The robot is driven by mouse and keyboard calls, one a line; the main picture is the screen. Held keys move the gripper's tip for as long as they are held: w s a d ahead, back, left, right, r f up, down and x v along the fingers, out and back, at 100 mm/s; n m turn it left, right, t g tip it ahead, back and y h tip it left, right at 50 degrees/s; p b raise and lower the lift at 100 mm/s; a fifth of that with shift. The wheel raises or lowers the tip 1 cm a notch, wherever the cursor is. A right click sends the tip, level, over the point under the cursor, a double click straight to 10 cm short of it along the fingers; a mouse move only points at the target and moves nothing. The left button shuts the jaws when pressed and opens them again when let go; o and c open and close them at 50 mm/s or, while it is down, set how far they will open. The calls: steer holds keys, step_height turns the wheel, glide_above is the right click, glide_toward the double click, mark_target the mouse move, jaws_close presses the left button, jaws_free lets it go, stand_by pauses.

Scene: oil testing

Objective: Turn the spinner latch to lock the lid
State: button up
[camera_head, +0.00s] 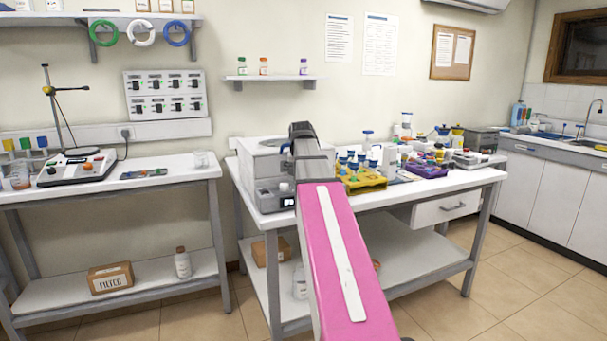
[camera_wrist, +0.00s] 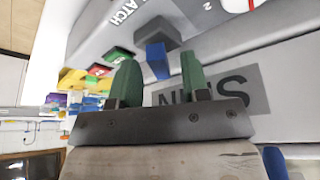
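A blue tab (camera_wrist: 157,60) on a grey block (camera_wrist: 156,34) juts from a pale machine face in the wrist view; it looks like the spinner latch. A partly hidden label (camera_wrist: 250,92), apparently reading SPIN, is upside down on that face. Part of a word, ATCH, shows above. My gripper (camera_wrist: 158,78) has two green fingers spread apart, one on each side of the blue tab. I cannot tell whether either finger touches it. In the head view the white machine (camera_head: 265,152) stands on the middle table; my pink arm hides part of it and the gripper. The lid's state is unclear.
The middle table (camera_head: 398,196) also holds a yellow rack (camera_head: 362,180) and several bottles right of my arm. A left table (camera_head: 180,172) carries a stand device (camera_head: 75,168). Red and green pieces (camera_wrist: 118,53) lie near my left finger in the wrist view.

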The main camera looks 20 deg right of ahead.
steer(key=v, duration=1)
steer(key=shift+s+r, duration=0.2)
steer(key=shift+r, duration=0.1)
steer(key=shift+a, duration=0.15)
